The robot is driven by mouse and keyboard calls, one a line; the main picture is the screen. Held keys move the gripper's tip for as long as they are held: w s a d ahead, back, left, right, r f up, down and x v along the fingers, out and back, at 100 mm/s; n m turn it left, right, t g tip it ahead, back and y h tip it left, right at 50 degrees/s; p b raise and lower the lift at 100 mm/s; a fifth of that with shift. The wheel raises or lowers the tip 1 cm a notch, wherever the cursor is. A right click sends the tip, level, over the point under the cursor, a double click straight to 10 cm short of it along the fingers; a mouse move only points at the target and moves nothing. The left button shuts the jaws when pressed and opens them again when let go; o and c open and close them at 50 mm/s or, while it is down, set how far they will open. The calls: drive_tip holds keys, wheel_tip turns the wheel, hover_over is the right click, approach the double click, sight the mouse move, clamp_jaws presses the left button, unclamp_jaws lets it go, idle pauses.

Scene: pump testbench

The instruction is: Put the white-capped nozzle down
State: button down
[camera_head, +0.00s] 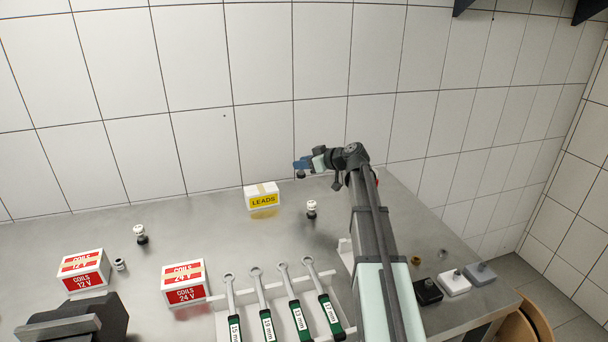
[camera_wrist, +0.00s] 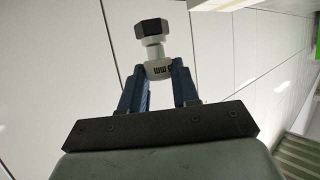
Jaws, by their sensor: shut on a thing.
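My gripper (camera_head: 303,164) is over the back of the bench, close to the tiled wall, with its blue fingers pointing left. In the wrist view my gripper (camera_wrist: 160,85) is shut on a white-capped nozzle (camera_wrist: 155,50). The white part with printed "mm" lettering sits between the fingertips, and the dark hex end sticks out past them. In the head view only a small dark part of the held nozzle (camera_head: 300,174) shows under the fingers. I cannot tell whether it touches the bench.
Two similar white-topped nozzles stand on the bench, one at centre (camera_head: 311,208) and one at left (camera_head: 140,234). The yellow LEADS box (camera_head: 262,197) is left of my gripper. Red COILS boxes (camera_head: 184,283) and a wrench rack (camera_head: 222,318) are nearer the front.

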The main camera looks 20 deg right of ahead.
drive_tip(key=shift+r, duration=0.9)
drive_tip(key=shift+a, duration=0.25)
drive_tip(key=s+a+n+g+y, duration=0.2)
drive_tip(key=s+a+n, duration=0.1)
drive_tip(key=a, duration=1.4)
drive_tip(key=s+a+n+g+y, duration=0.1)
drive_tip(key=s+a+n+g, duration=0.15)
drive_tip(key=a, duration=1.55)
drive_tip(key=s+a, duration=0.4)
drive_tip(key=shift+m, duration=0.45)
drive_tip(key=shift+s+a+f, duration=0.1)
drive_tip(key=shift+f, duration=4.75)
drive_tip(key=shift+f, duration=0.1)
